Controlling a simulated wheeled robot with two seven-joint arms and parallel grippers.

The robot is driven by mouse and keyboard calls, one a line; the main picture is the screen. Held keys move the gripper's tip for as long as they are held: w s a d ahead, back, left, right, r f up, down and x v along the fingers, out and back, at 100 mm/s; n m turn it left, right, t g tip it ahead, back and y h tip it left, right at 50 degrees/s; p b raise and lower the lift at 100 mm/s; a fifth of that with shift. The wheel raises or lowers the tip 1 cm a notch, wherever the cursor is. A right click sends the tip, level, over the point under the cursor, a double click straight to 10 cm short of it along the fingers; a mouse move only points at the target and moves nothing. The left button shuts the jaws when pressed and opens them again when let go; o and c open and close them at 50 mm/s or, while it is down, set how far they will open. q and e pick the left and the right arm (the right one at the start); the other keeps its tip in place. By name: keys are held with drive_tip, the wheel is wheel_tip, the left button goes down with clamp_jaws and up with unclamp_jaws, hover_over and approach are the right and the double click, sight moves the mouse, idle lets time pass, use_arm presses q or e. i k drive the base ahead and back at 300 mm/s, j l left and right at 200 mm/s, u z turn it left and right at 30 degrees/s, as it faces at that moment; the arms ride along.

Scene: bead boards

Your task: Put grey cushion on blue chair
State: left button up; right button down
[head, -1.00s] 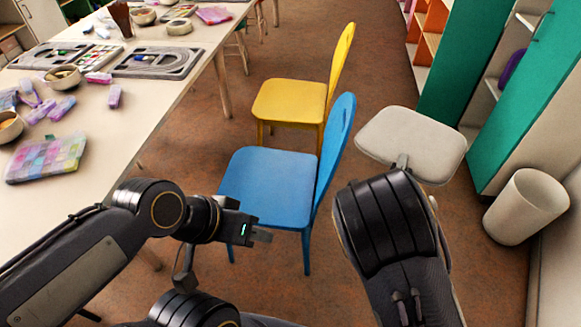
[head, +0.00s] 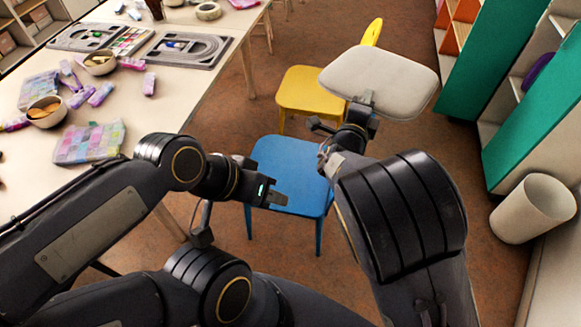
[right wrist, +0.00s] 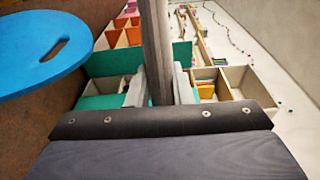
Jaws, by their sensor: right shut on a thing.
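The grey cushion (head: 385,75) is a light, rounded pad held up in the air, hiding part of the yellow chair in the head view. My right gripper (head: 364,102) is shut on its near edge. In the right wrist view the cushion (right wrist: 157,45) shows edge-on between the fingers (right wrist: 158,88). The blue chair (head: 285,165) stands below and left of the cushion, its seat bare where visible; my right arm hides its backrest in the head view. The chair's slotted backrest (right wrist: 30,68) shows at left in the right wrist view. My left gripper (head: 276,196) hangs over the seat's front-left part in the head view; its jaw opening is unclear.
A yellow chair (head: 305,92) stands behind the blue one. A long table (head: 205,80) with bead boards, bowls and boxes runs along the left. A white bin (head: 532,208) and green-doored shelves (head: 532,105) stand at right. Brown floor between is open.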

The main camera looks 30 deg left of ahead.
sight(295, 178)
drive_tip(key=i+j, duration=0.15)
drive_tip(key=j, duration=0.25)
drive_tip(key=i+j, duration=0.15)
drive_tip(key=j, duration=0.25)
drive_tip(key=i+j, duration=0.15)
drive_tip(key=j, duration=0.25)
